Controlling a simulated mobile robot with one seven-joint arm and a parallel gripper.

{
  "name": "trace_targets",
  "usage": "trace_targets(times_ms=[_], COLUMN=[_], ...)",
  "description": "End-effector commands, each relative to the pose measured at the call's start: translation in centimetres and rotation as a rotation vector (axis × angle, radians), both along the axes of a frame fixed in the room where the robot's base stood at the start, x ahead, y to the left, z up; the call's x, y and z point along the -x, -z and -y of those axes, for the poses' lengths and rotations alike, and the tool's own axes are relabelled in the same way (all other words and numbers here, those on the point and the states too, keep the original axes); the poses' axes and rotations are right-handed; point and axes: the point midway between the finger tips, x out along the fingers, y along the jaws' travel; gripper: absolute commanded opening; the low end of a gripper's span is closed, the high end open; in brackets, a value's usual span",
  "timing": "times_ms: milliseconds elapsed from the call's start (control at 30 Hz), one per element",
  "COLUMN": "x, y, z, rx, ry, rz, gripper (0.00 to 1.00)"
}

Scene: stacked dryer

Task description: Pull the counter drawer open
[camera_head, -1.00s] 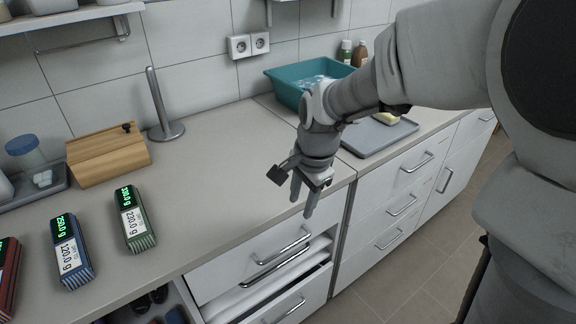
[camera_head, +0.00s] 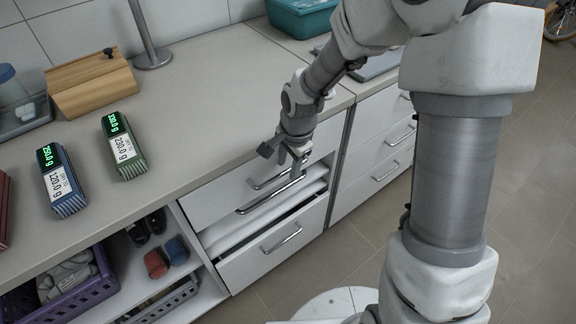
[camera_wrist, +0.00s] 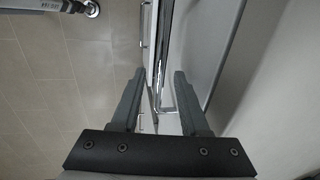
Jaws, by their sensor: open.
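The counter's drawer stack (camera_head: 222,199) has white fronts. The upper front has a silver bar handle (camera_head: 270,178), with another longer bar (camera_head: 262,200) just below it. A gap with white material inside shows beneath that, above a lower drawer (camera_head: 240,262) with its own handle (camera_head: 282,238). My gripper (camera_head: 300,170) is at the right end of the upper bars, pointing down. In the wrist view my gripper (camera_wrist: 160,74) is open, its fingers on either side of a metal bar (camera_wrist: 161,75). I cannot tell whether they touch it.
The countertop (camera_head: 190,110) holds labelled boxes (camera_head: 122,146), a wooden box (camera_head: 92,85) and a metal stand (camera_head: 150,50). An open shelf with a purple basket (camera_head: 100,285) is left of the drawers. More drawers (camera_head: 372,155) are to the right. The floor in front shows bare tile.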

Motion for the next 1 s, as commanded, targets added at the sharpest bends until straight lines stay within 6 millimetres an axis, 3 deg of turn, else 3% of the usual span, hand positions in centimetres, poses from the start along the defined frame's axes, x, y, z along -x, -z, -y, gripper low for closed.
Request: trace_targets(times_ms=[300, 567, 1000], x=[-0.05, -0.04, -0.04], y=[0.26, 0.24, 0.24], z=[-0.05, -0.04, -0.04], rx=[-0.001, 0.000, 0.000], ry=[0.000, 0.000, 0.000], rz=[0.001, 0.000, 0.000], gripper=[0.45, 0.00, 0.00])
